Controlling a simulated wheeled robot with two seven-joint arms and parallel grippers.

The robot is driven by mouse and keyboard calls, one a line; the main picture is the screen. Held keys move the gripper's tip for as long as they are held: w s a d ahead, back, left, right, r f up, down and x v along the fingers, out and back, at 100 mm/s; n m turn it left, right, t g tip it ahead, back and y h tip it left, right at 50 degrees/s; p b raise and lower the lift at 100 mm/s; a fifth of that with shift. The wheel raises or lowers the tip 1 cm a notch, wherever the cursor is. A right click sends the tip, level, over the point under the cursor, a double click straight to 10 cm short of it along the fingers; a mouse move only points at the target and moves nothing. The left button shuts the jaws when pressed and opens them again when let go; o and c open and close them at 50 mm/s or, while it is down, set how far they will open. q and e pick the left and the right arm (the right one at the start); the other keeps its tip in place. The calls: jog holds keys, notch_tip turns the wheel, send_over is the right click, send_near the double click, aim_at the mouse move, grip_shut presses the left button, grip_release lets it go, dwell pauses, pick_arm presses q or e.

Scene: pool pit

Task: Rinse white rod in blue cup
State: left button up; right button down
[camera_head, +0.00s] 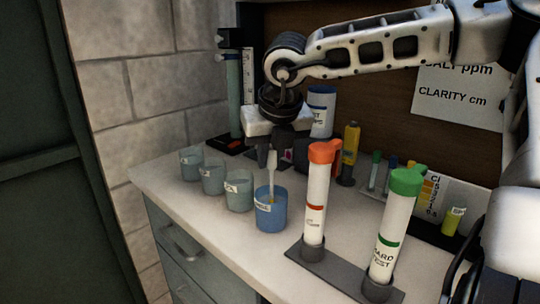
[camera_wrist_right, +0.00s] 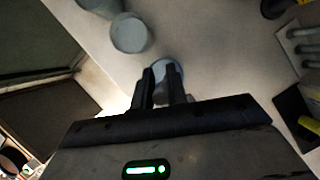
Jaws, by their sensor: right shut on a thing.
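My right gripper (camera_head: 273,153) points straight down over the counter, shut on the white rod (camera_head: 271,172). The rod hangs almost upright, and its lower end is inside the mouth of the blue cup (camera_head: 271,216). Whether the tip touches the cup's bottom cannot be told. The blue cup stands upright on the counter, with a label on its side. In the right wrist view, the two dark fingers (camera_wrist_right: 164,88) stand close together over the cup's rim (camera_wrist_right: 171,68) and hide part of the cup and the rod. My left gripper is not in view.
Several grey-green cups (camera_head: 239,191) stand in a row to the left on the pale counter (camera_head: 220,225). Tall tubes with an orange cap (camera_head: 323,152) and a green cap (camera_head: 406,182) stand in a grey base close right. Bottles and a rack stand behind.

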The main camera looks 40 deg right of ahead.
dwell(0.4)
jog(key=shift+w+b, duration=0.1)
jog(key=shift+b, duration=0.35)
jog(key=shift+f, duration=0.1)
jog(key=shift+f+b, duration=0.2)
jog(key=shift+b, duration=0.15)
jog(key=shift+f+b, duration=0.85)
jog(key=shift+b, duration=0.15)
jog(key=shift+r, duration=0.1)
